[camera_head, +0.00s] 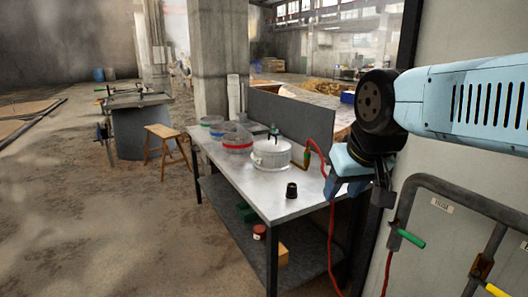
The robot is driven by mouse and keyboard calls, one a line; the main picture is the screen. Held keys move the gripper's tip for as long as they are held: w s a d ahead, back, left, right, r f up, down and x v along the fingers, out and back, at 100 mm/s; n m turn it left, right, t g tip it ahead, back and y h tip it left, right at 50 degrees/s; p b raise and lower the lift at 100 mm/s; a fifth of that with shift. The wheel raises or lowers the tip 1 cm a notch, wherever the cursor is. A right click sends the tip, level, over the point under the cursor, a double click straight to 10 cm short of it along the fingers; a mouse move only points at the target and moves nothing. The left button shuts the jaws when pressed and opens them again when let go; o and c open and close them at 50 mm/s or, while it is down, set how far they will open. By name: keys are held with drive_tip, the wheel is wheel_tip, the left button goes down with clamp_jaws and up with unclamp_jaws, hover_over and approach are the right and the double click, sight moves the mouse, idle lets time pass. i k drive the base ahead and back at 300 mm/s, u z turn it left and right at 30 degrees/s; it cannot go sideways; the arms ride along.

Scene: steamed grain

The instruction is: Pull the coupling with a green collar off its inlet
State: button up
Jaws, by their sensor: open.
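The coupling (307,156) sits at the right of a round pale pot (271,155) on the metal table. It looks dark and greenish at this size; its collar is too small to make out clearly. A red hose (324,158) arches from its top and runs down past the table's right edge. A brownish inlet pipe (298,165) appears to join it to the pot. My gripper (343,191) is open and empty, pointing down by the table's right edge, to the right of the coupling and apart from it.
Round containers with coloured bands (238,144) stand at the table's (246,179) back left. A dark cup-like piece (291,190) stands near its front. A grey panel (290,119) borders the back. At right, grey pipes (450,190) carry a green-handled valve (411,238). The front tabletop is mostly clear.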

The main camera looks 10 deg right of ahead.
sight(307, 153)
drive_tip(key=i, duration=1.45)
drive_tip(key=z, duration=0.5)
